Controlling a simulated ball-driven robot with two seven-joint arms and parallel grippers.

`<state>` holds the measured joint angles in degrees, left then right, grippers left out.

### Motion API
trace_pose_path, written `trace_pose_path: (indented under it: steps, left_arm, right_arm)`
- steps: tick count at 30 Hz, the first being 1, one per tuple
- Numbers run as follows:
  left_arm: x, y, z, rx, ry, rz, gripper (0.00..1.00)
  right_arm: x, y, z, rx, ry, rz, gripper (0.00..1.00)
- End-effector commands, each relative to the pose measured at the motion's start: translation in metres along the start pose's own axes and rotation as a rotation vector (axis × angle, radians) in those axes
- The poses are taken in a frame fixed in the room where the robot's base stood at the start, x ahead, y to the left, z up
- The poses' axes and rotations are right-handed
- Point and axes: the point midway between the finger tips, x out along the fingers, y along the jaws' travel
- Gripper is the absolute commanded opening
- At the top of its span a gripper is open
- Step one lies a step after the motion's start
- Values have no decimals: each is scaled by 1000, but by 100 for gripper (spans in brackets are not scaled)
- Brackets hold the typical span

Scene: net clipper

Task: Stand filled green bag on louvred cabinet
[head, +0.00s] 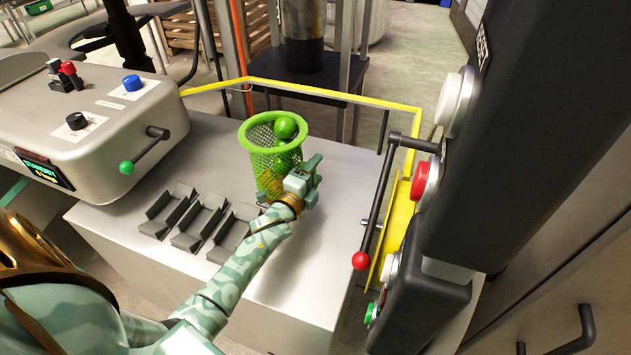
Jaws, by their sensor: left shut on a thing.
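A green mesh bag (260,150) with an open round rim stands upright over the grey metal top, with green balls (286,126) visible inside. My left gripper (303,178) is shut on the bag's near right side. The gripper and wrist hide part of the bag's lower end, so I cannot tell whether it touches the surface. The grey cabinet (325,250) lies below and around it; I see no clear louvres, so I cannot tell whether it is the louvred one. My right gripper is not in view.
A grey machine box (105,150) with knobs and a green-tipped lever stands at left. Several dark angled brackets (200,222) lie left of my arm. A yellow guard frame (330,94) runs behind. A red-knobbed lever (360,261) and dark control column (530,130) stand at right.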

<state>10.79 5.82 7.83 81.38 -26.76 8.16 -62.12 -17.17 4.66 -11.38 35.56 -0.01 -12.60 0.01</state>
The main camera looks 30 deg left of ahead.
Motion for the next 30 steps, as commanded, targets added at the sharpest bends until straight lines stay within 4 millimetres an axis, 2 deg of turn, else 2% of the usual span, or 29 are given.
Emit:
trace_pose_path:
  steps: [1,2,8,9,11,12,20,23,26,30]
  left_arm:
    - [0,16,0,0,-1,6,32]
    - [0,20,0,1,-1,5,32]
    - [0,18,0,-1,-1,0,32]
    - [-1,19,0,-3,-1,3,60]
    - [-1,19,0,-2,-1,4,77]
    - [-1,19,0,-2,-1,4,79]
    - [-2,19,0,-1,-1,3,79]
    - [-10,19,0,-2,-1,4,79]
    - [-28,17,0,-2,-2,5,79]
    - [-62,16,0,-2,-2,5,79]
  right_arm:
    - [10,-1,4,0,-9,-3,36]
    - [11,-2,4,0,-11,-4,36]
    - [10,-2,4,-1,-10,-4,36]
    - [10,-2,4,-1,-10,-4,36]
    - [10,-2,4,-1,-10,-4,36]
    - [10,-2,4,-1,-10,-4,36]
    - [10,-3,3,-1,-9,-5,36]
    - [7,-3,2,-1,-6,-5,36]
    - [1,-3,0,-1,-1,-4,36]
    - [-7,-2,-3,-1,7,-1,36]
